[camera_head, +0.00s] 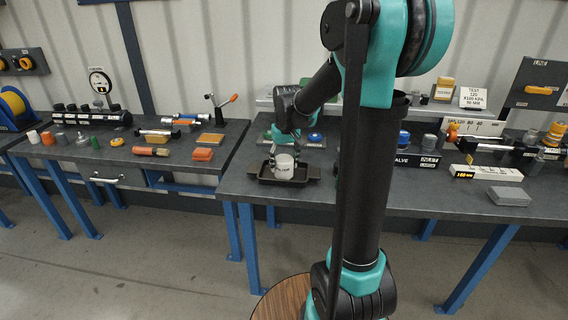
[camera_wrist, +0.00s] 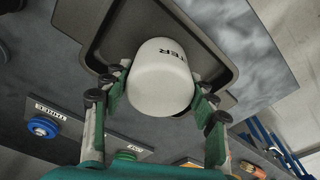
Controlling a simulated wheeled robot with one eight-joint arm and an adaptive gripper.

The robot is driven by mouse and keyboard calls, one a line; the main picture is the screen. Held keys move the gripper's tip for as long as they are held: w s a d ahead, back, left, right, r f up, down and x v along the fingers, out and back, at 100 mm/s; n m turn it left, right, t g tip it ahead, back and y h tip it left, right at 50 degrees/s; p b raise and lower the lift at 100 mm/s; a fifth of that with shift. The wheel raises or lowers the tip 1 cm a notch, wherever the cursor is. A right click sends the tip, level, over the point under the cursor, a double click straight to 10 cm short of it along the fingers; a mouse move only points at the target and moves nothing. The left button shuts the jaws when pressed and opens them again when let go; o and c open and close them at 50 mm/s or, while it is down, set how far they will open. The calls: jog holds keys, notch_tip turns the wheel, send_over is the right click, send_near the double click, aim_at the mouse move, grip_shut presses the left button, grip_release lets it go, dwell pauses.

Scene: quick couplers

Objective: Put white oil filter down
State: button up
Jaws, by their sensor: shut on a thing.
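The white oil filter (camera_head: 284,167) is a white cylinder with dark lettering, at the dark tray on the right-hand bench in the head view. In the wrist view the white oil filter (camera_wrist: 160,78) is between the two fingers of my gripper (camera_wrist: 155,100), which is shut on it. The dark shallow tray (camera_head: 262,176) has a raised rim and side handles. In the wrist view the tray (camera_wrist: 100,50) lies behind the filter. I cannot tell whether the filter's base touches the tray floor.
A blue round piece (camera_head: 314,138) sits on a labelled plate behind the tray. A labelled valve block (camera_head: 415,160) and a grey block (camera_head: 508,196) stand to the right. The left bench (camera_head: 190,178) holds several loose parts. Bare bench top lies around the tray's front.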

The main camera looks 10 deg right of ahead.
aim_at(285, 160)
jog(key=o, duration=1.1)
jog(key=shift+f, duration=0.1)
jog(key=shift+o, duration=0.2)
notch_tip(285, 160, up, 12)
jog(key=s, duration=0.1)
jog(key=shift+s, duration=0.2)
jog(key=shift+d, duration=0.1)
